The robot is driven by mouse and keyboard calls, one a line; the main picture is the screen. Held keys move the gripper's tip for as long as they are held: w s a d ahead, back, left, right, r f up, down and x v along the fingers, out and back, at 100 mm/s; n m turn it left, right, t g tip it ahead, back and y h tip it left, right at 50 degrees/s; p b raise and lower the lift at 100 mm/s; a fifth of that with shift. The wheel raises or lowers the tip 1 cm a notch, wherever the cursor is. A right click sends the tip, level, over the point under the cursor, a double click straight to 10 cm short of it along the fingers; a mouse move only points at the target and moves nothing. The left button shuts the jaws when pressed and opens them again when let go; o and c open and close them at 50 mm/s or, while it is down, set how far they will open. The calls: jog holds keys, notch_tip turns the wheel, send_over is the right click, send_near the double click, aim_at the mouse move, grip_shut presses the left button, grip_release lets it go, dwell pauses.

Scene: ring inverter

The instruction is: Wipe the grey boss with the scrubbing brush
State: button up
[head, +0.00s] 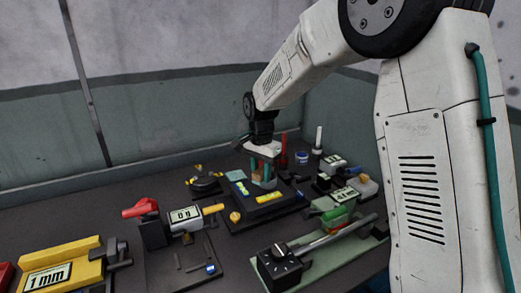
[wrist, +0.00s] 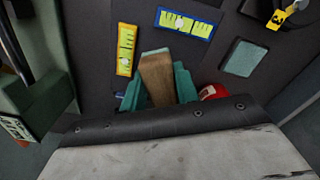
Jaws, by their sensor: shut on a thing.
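My gripper (head: 264,170) has teal fingers and points down over the dark device plate (head: 268,211) in the head view. In the wrist view my gripper (wrist: 159,90) is shut on a wooden brush handle (wrist: 157,75), taken to be the scrubbing brush. Its bristles are hidden, so I cannot tell whether they touch anything. A flat grey-green square (wrist: 243,58) lies right of the brush in the wrist view, apart from it. It may be the grey boss, but I cannot tell for sure.
Two yellow-green level vials, one blue-framed (wrist: 186,23) and one orange-framed (wrist: 127,50), lie near the brush. A red round thing (wrist: 212,92) is close to the right finger. A yellow gauge block (head: 62,268), a red-handled device (head: 142,208) and a black-knobbed device (head: 282,267) stand nearer.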

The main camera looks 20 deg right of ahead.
jog(key=shift+w+a+r, duration=0.1)
jog(key=shift+w+r, duration=0.05)
jog(key=shift+r, duration=0.8)
jog(key=shift+d+r, duration=0.25)
jog(key=shift+r, duration=2.85)
jog(key=shift+d, duration=0.1)
